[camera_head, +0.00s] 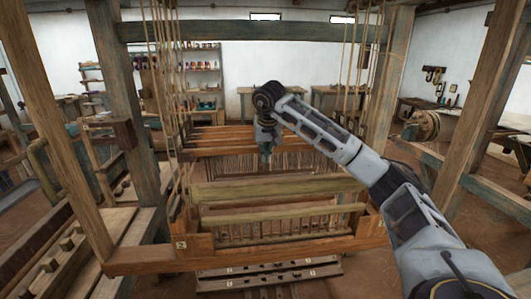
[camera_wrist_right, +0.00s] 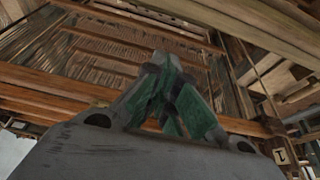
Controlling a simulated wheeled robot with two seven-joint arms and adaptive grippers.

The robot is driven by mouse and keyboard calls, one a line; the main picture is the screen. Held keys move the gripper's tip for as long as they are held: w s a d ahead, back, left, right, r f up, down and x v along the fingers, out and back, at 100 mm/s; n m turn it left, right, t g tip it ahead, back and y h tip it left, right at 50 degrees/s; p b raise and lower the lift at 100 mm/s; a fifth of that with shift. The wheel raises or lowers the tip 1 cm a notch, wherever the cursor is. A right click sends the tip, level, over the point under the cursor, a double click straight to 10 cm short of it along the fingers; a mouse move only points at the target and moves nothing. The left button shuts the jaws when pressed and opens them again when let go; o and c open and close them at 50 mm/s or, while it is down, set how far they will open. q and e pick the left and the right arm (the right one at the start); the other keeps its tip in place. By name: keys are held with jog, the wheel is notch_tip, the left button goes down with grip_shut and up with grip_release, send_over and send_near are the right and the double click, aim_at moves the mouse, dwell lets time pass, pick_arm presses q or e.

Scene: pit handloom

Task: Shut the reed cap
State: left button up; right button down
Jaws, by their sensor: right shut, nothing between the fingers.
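A long greenish-brown wooden bar (camera_head: 290,188), which looks like the reed cap, spans the loom behind and above the reed. A thinner bar (camera_head: 285,214) runs along the top of the upright slats of the reed (camera_head: 285,229). A gap shows between the two bars. My right gripper (camera_head: 266,150) points down beyond the long bar, above the warp, apart from it. Its green-padded fingers (camera_wrist_right: 178,100) are shut and empty in the right wrist view. Which bar the wrist view shows at its top right is unclear. My left gripper is out of view.
Thick loom posts stand at left (camera_head: 120,90) and right (camera_head: 480,110), with a crossbeam (camera_head: 250,31) overhead. Cords (camera_head: 350,60) hang at both sides. A front beam (camera_head: 150,260) and treadles (camera_head: 270,277) lie low. My right arm reaches in between the cords and right post.

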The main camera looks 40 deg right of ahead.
jog(key=x, duration=0.8)
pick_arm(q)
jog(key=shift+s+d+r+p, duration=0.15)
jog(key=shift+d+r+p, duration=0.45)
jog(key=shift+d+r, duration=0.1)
pick_arm(e)
jog(key=shift+s+a+r, duration=0.25)
jog(key=shift+s+a, duration=0.05)
jog(key=shift+s, duration=0.25)
jog(key=shift+s+a+r, duration=0.2)
jog(key=shift+s+a, duration=0.1)
jog(key=shift+s, duration=0.25)
jog(key=shift+s+a+r, duration=0.25)
jog(key=shift+s+a, duration=0.1)
jog(key=shift+s, duration=0.25)
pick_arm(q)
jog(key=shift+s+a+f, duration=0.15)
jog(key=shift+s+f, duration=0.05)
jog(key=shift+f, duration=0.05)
pick_arm(e)
jog(key=shift+s+a+r, duration=0.1)
jog(key=shift+s+r, duration=0.05)
jog(key=shift+s, duration=0.1)
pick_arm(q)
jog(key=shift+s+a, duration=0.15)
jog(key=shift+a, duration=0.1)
pick_arm(e)
jog(key=shift+t, duration=0.3)
